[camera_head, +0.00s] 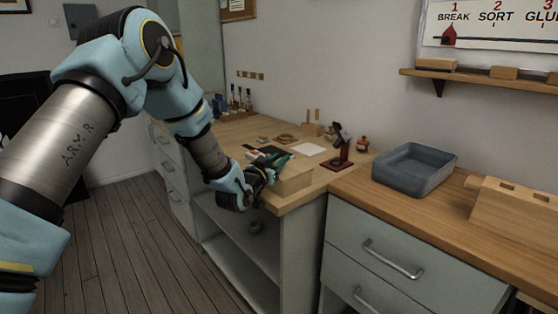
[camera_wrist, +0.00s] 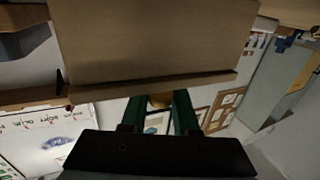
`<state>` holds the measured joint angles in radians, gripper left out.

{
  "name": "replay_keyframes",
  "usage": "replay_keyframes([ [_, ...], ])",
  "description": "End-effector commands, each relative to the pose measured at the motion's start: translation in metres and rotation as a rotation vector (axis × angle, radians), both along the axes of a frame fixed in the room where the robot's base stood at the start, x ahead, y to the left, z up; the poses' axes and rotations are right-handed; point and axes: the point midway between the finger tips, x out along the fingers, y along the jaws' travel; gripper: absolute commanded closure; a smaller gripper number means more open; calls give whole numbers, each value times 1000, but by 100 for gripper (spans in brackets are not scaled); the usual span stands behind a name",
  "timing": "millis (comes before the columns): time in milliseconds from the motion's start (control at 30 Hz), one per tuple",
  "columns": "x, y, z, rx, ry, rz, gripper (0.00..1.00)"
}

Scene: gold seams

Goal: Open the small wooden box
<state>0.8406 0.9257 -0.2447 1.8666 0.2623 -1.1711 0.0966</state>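The small wooden box (camera_head: 294,182) sits at the near corner of the left wooden worktop. In the wrist view its plain wooden face (camera_wrist: 150,38) fills the upper middle, with a thin protruding wooden edge (camera_wrist: 150,88) along its lower side. The lid looks closed. My gripper (camera_head: 282,162) is at the box's left side in the head view. In the wrist view my gripper (camera_wrist: 158,98) shows two green fingers spread apart with nothing between them. Their tips reach the thin edge; I cannot tell whether they touch it.
A grey tray (camera_head: 413,169) and a wooden block with slots (camera_head: 515,208) stand on the right worktop. A dark red stand (camera_head: 338,162), a white sheet (camera_head: 308,149) and small bottles (camera_head: 240,98) are behind the box. An open shelf (camera_head: 240,243) lies below my gripper.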

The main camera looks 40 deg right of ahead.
Motion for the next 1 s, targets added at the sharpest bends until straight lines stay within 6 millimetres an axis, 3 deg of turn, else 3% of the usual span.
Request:
replay_keyframes([
  [33,0,0,0,0,0,0,78],
  [233,0,0,0,0,0,0,100],
  [1000,0,0,0,0,0,0,100],
])
